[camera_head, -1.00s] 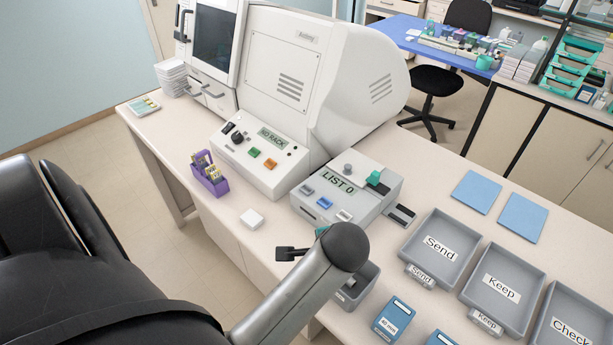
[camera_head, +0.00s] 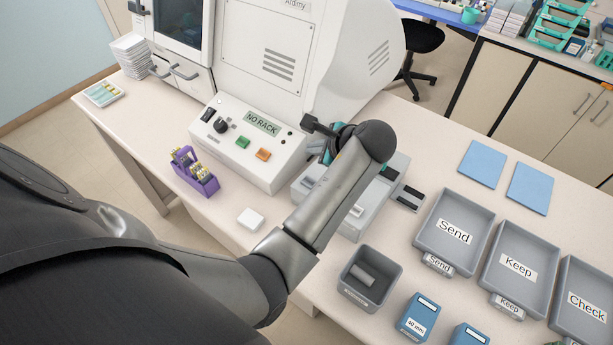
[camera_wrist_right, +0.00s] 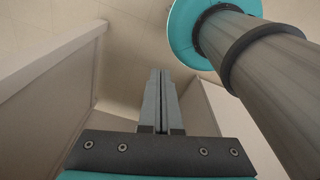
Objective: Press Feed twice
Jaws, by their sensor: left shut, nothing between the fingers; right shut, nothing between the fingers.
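The grey device box (camera_head: 381,192) that showed LIST 0 stands on the bench. My left forearm and wrist now cover its display and most of its top. A grey button (camera_head: 308,183) shows at its left front, and a second light button (camera_head: 356,211) shows right of my arm. No button marking Feed is readable. My left gripper (camera_head: 318,150) is at the box's far left side, shut and mostly hidden behind my wrist. In the right wrist view my right gripper (camera_wrist_right: 160,75) is shut and empty, pointing toward the floor.
The white stainer's panel (camera_head: 251,150) reads NO RACK, close to my left wrist. A purple rack (camera_head: 207,187) and white block (camera_head: 250,220) lie left. A grey bin (camera_head: 350,290) and trays marked Send (camera_head: 427,236), Keep (camera_head: 489,262) and Check (camera_head: 551,296) stand right.

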